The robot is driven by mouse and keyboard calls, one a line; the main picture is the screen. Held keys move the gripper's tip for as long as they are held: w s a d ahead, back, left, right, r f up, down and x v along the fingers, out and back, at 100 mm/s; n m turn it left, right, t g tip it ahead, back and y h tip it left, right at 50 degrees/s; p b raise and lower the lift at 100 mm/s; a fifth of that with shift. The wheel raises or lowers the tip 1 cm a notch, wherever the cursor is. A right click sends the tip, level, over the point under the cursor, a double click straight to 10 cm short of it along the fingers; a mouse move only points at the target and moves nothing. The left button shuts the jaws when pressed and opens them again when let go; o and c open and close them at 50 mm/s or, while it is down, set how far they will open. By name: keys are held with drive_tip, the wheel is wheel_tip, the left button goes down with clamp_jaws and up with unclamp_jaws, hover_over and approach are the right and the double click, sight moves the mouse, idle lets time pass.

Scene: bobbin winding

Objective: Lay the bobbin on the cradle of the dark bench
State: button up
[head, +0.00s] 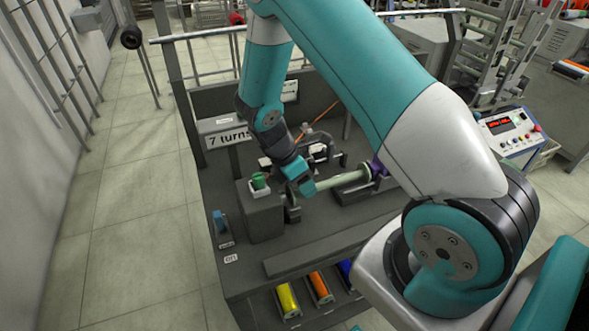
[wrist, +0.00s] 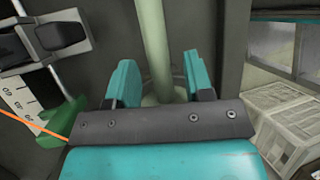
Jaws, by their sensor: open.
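The bobbin shows as a pale green rod (head: 340,181) lying roughly level above the dark bench (head: 225,262), with a purple part (head: 378,168) at its right end. Dark supports (head: 355,191) stand below and beside it; I cannot tell which is the cradle or whether the rod rests fully on it. My gripper (head: 304,187) is at the rod's left end. In the wrist view, the open fingers of my gripper (wrist: 161,82) stand either side of the pale green rod (wrist: 154,45), with gaps on both sides. The rod's near end is hidden by my gripper.
A grey block (head: 263,220) with a green piece (head: 259,181) on top stands left of my gripper. An orange wire (head: 322,118) runs near my wrist. Coloured spools (head: 288,300) lie below the bench's front. A control box (head: 508,132) is right.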

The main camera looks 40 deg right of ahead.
drive_tip(key=b+v, duration=0.1)
drive_tip(key=v, duration=1)
drive_tip(key=s+a+r+m+t+y, duration=0.3)
drive_tip(key=s+a+r, duration=0.2)
drive_tip(key=a+r, duration=0.3)
drive_tip(key=s+a+r+m+y, duration=0.2)
drive_tip(key=s+a+r, duration=0.2)
drive_tip(key=s, duration=0.3)
drive_tip(key=s+a+r+m+t+y, duration=0.1)
drive_tip(key=s+a+r+m+y, duration=0.2)
drive_tip(key=s, duration=0.5)
drive_tip(key=shift+s+a+r, duration=0.3)
drive_tip(key=shift+a+r, duration=0.6)
drive_tip(key=shift+a, duration=0.1)
